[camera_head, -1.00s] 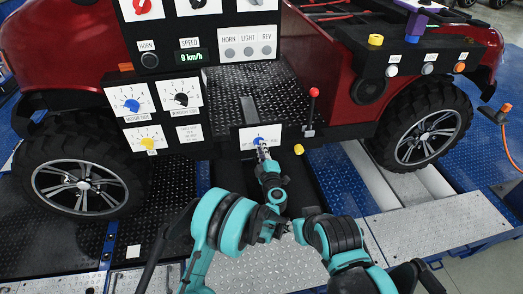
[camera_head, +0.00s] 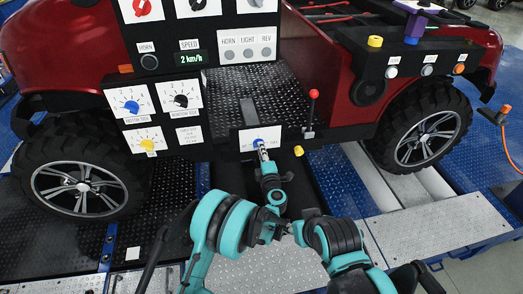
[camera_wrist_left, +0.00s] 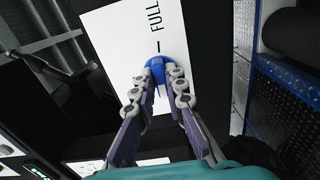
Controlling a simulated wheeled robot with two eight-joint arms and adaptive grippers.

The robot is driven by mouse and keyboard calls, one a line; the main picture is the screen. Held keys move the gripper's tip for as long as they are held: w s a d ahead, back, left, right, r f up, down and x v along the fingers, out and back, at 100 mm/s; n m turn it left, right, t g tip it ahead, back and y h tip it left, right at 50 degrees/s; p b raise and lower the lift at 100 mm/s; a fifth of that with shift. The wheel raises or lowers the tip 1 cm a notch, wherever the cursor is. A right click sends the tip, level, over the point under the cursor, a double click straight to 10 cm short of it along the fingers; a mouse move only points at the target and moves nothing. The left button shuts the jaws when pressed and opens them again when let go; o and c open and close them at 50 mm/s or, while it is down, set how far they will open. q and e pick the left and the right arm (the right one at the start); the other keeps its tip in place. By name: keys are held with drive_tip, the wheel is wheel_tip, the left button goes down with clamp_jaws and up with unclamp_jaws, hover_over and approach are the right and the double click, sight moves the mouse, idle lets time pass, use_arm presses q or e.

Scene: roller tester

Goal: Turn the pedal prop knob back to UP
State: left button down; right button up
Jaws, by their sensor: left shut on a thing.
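The blue knob (camera_head: 257,142) sits on a white label plate (camera_head: 246,137) low on the black panel beside the car. My left gripper (camera_head: 263,153) is at this knob. In the left wrist view the blue knob (camera_wrist_left: 158,70) lies between the two fingertips (camera_wrist_left: 158,80), which are shut on it. The word FULL and a black tick mark show on the plate beyond it. The knob's pointer and the other labels are covered or too small to read. My right arm (camera_head: 335,240) is at lower centre; its fingers cannot be made out.
A red-tipped lever (camera_head: 313,94) and a yellow knob (camera_head: 298,151) are to the right of the plate. The panel at left holds another blue knob (camera_head: 131,106), a black knob (camera_head: 181,100) and a yellow knob (camera_head: 147,145). The speed display (camera_head: 189,58) reads 2 km/h.

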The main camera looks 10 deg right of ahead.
use_arm(q)
drive_tip(key=c, duration=1.6)
unclamp_jaws()
drive_tip(key=shift+o, duration=0.2)
drive_tip(key=shift+s, duration=0.1)
drive_tip(key=s, duration=1.1)
drive_tip(key=shift+s, duration=0.4)
